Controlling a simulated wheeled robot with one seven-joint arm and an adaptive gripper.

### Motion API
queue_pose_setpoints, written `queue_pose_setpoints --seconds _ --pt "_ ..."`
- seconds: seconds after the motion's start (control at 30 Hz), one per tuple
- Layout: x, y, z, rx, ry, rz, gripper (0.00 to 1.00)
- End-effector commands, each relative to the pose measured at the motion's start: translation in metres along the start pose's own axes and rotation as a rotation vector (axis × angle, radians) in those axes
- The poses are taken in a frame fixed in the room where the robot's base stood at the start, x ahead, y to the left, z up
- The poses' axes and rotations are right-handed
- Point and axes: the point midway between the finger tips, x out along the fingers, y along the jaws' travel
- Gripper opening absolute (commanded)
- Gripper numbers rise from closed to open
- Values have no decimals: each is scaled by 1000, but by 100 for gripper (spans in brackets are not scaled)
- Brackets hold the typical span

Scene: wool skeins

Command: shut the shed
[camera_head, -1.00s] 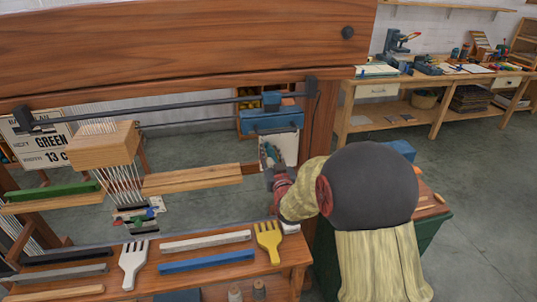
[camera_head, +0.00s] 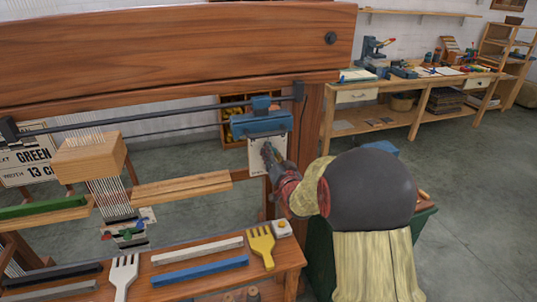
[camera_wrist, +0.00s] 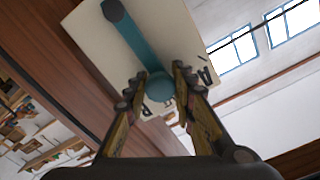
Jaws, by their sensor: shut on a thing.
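A teal lever (camera_wrist: 137,42) with a round knob is mounted on a pale plate (camera_wrist: 78,25) marked with dark letters. The plate (camera_head: 256,158) hangs below a blue block on the loom's right post. My gripper (camera_wrist: 158,84) is shut on the lever's knob, with one finger on each side of it. In the head view my gripper (camera_head: 272,163) reaches the plate from the right and hides part of the lever. White threads (camera_head: 110,193) run through a wooden block (camera_head: 90,157) at the loom's left. I cannot tell how wide the shed stands.
A wooden shelf in front holds a white comb (camera_head: 123,272), a yellow comb (camera_head: 262,246), coloured bars and a small white block (camera_head: 283,229). The loom's thick post (camera_head: 312,150) stands close beside my arm. A workbench (camera_head: 420,95) stands at the back right, with open floor before it.

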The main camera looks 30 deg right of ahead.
Motion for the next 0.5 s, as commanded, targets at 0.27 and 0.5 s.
queue_pose_setpoints --seconds 0.27,0.5 --pt "0 2 0 12 0 1 0" --pt "0 2 0 11 -1 1 29"
